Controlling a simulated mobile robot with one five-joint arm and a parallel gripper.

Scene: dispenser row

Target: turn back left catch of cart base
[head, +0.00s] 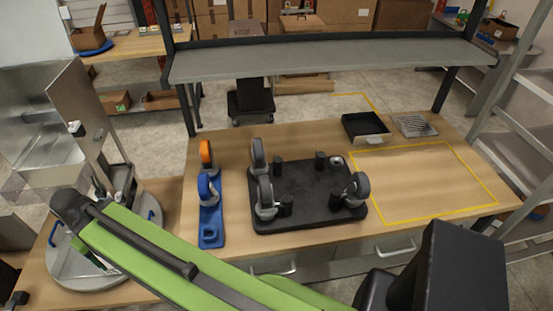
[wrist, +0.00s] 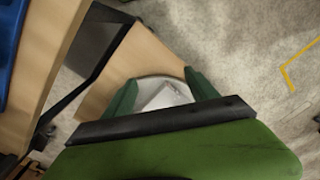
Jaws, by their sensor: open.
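The cart base (head: 310,215) is a black square plate lying on the wooden workbench in the head view. Grey casters stand at its back left (head: 258,155), front left (head: 265,197) and front right (head: 357,188) corners. A short black post (head: 278,167) stands beside the back left caster; I cannot tell whether it is the catch or which way it is turned. My gripper (wrist: 162,82) is open in the wrist view, its green fingers apart. A pale grey thing shows beyond them, apparently not gripped. My green arm reaches left, away from the cart base.
A black tray (head: 366,128) and a grated plate (head: 415,125) lie behind right. A grey shelf (head: 320,60) spans above the bench. The yellow-outlined area (head: 425,185) is clear.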

